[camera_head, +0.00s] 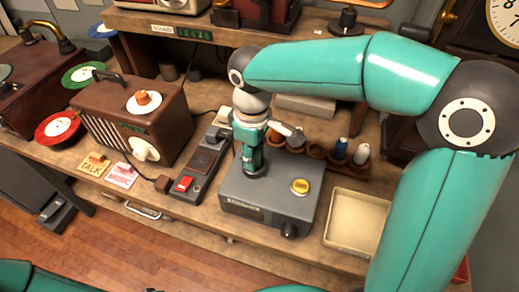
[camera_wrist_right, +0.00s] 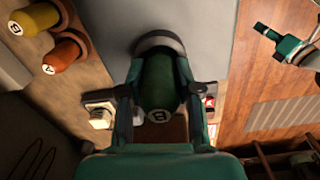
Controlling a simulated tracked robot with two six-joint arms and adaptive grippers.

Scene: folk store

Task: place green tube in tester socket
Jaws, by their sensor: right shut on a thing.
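My right gripper (camera_head: 252,168) points down over the left part of the grey tester box (camera_head: 285,210). It is shut on the green tube (camera_wrist_right: 158,85), whose near end bears a round pale mark in the right wrist view. The tube's far end meets the dark ring of the tester socket (camera_wrist_right: 160,40); how deep it sits there I cannot tell. In the head view the fingers mostly hide tube and socket. My left gripper (camera_wrist_right: 264,30) appears small at the upper right of the wrist view, over the floor; its jaws are too small to read.
A wooden rack (camera_head: 316,152) with other tubes stands behind the tester. A yellow button (camera_head: 300,186) is on the tester's top. A cream tray (camera_head: 355,220) lies to the right. A switch strip (camera_head: 200,165) and a brown radio (camera_head: 135,115) stand to the left.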

